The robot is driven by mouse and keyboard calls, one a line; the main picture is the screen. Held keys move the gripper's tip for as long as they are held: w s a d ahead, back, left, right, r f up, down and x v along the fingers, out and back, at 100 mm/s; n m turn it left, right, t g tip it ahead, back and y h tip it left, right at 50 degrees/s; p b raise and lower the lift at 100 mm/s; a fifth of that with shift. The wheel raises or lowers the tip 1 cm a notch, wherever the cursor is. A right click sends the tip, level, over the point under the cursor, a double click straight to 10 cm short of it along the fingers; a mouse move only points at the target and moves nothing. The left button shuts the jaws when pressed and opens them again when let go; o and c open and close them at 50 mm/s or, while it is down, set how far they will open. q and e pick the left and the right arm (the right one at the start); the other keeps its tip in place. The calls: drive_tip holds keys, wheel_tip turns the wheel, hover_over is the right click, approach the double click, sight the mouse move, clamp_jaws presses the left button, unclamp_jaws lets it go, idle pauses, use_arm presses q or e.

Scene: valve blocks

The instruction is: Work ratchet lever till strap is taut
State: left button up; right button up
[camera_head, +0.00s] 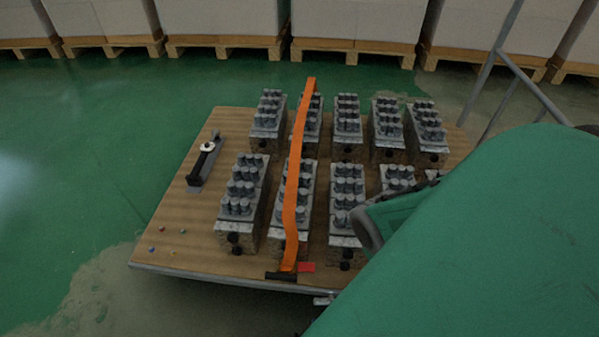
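An orange strap (292,185) runs from the back edge of the wooden pallet board (190,235) over the blocks to its front edge. It bends visibly towards its front end. A black bar (281,275) lies at that end, with a red piece (306,267) beside it. A black lever-like part with a pale round disc (207,147) sits on a grey plate at the board's left; I cannot tell whether it is the ratchet lever. My large green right arm covers the lower right and hides most of its gripper. My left gripper is out of view.
Two rows of metal valve blocks (240,190) stand on the board. Small coloured dots (163,230) mark its front left corner. Wrapped stacks on wooden pallets (225,45) line the back. A grey metal frame (525,80) stands at right. The green floor at left is clear.

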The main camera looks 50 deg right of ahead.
drive_tip(key=shift+v, duration=0.9)
